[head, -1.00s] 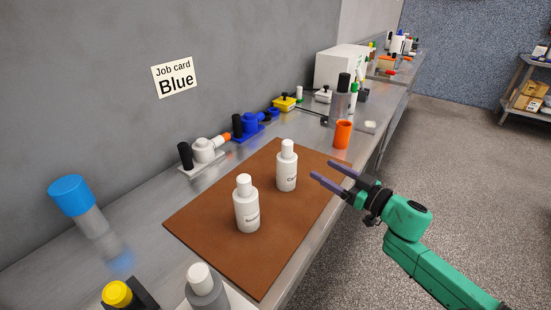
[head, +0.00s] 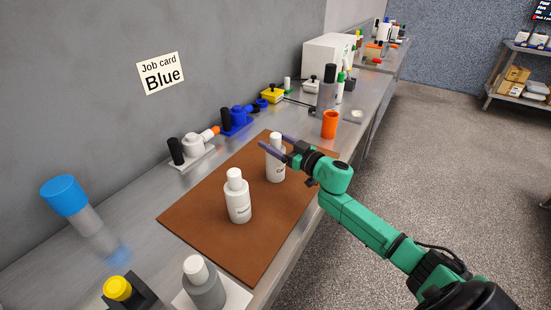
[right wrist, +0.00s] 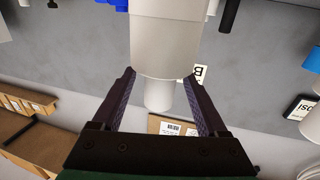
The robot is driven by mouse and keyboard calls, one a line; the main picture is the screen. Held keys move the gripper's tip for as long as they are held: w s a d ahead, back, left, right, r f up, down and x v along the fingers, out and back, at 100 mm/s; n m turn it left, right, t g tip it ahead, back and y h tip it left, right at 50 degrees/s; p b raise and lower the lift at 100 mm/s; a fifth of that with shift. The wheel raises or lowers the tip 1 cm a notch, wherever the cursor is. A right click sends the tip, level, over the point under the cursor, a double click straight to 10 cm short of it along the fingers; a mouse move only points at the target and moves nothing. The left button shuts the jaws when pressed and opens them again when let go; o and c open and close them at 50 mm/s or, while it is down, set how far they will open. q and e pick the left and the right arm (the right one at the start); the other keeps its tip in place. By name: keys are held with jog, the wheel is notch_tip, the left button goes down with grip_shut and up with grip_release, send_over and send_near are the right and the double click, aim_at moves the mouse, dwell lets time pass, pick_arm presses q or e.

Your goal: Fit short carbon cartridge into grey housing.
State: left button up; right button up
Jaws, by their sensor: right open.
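A white bottle-shaped cartridge (head: 275,172), whose label appeared to start with "Ca" earlier, stands upright at the far part of the brown mat (head: 190,222). My right gripper (head: 272,141) is open, with its fingers at the cartridge's upper part. In the right wrist view the cartridge (right wrist: 165,45) appears upside down, its neck between the open fingers. A second white cartridge (head: 238,205) stands nearer on the mat. A grey canister (head: 207,291) with a white top is cut off at the bottom edge; I cannot tell if it is the grey housing. My left gripper is out of view.
A clear canister with a blue cap (head: 64,195) is at the left. Grey (head: 197,145) and blue (head: 238,120) fittings line the wall. An orange cup (head: 330,124) and a tall grey cylinder (head: 326,95) stand beyond the mat. The mat's right side is clear.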

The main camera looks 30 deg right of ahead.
jog(key=shift+w+a, duration=0.1)
jog(key=shift+w, duration=0.05)
grip_shut()
dwell(1.3)
